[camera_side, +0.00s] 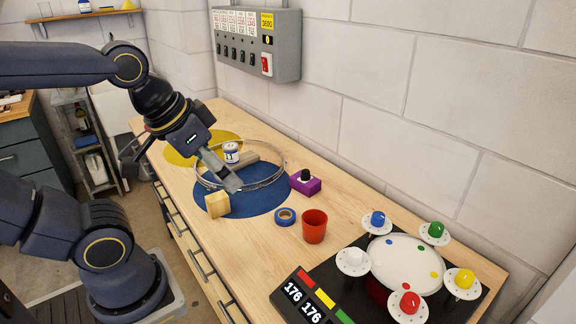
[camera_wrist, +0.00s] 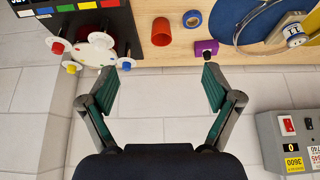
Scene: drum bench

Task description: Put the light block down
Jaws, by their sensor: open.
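A light wooden block (camera_side: 217,205) stands on the bench at the front left edge of the blue disc (camera_side: 262,200) in the side view. My gripper (camera_side: 232,184) appears just above and right of it in the picture; its height over the bench is hard to judge. In the wrist view my gripper (camera_wrist: 166,68) is open, with nothing between its fingers. The light block is not seen in the wrist view. A second pale wooden piece (camera_side: 245,160) lies inside the hoop (camera_side: 275,178), partly hidden.
A small can (camera_side: 231,152) is within the hoop. A purple block with a black knob (camera_side: 306,183), a blue tape roll (camera_side: 285,217) and a red cup (camera_side: 314,227) stand to the right. A drum-like console (camera_side: 405,262) fills the front right. A switch box (camera_side: 258,45) hangs on the wall.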

